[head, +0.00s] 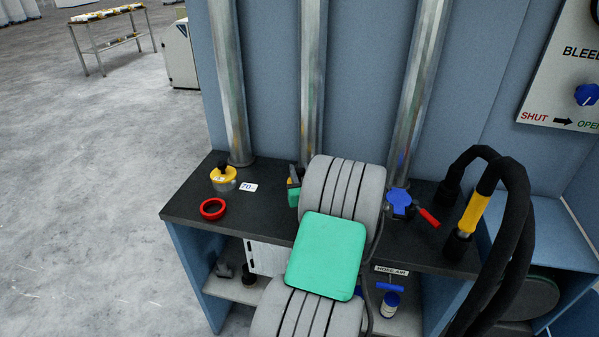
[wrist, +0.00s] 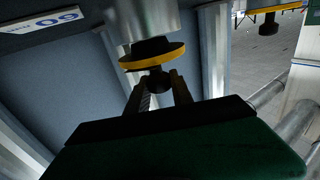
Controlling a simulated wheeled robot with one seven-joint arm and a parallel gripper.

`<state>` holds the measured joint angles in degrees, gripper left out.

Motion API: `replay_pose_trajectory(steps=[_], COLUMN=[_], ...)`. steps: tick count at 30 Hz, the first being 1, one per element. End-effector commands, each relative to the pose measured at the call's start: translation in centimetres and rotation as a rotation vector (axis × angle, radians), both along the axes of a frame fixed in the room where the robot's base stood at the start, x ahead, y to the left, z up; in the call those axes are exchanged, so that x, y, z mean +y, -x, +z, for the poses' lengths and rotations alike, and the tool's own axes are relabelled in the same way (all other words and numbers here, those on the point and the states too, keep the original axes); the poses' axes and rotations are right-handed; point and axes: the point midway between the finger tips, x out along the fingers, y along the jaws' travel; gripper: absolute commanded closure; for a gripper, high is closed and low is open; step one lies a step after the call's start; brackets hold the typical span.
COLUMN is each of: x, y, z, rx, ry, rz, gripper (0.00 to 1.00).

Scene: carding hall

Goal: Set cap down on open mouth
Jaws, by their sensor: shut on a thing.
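The cap (wrist: 153,57) is a yellow-rimmed disc with a black knob and a dark part on its far side, in the upper middle of the wrist view. My gripper (wrist: 159,84) is shut on the knob, with a finger on each side. A silvery cylinder (wrist: 143,17) lies directly beyond the cap, roughly in line with it. Its mouth is covered from sight by the cap, and I cannot tell whether they touch. In the head view my arm hides most of the gripper and cap.
Another yellow cap (head: 223,172) with a black knob stands on the dark bench (head: 262,222), beside a "70" label (head: 248,187). A red ring (head: 212,209) lies before it. A blue fitting (head: 400,202) and black hoses (head: 515,220) stand right. Vertical pipes (head: 312,80) line the back.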

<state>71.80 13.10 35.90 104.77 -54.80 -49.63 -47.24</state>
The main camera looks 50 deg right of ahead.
Motion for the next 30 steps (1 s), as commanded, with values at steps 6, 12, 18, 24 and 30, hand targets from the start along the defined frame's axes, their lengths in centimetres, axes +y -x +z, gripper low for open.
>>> replay_pose_trajectory(steps=[6,12,18,24,30], x=[0.0,0.0,0.1,0.2,0.3], y=[0.0,0.0,0.0,0.1,0.2], z=[-0.3,-0.7,-1.3,-1.8,-2.2], rx=[-0.001,-0.001,0.002,0.008,0.012], ry=[-0.001,-0.001,-0.003,-0.009,-0.015], rz=[0.0,0.001,0.0,0.0,-0.001], gripper=[1.0,1.0,1.0,0.71,0.55])
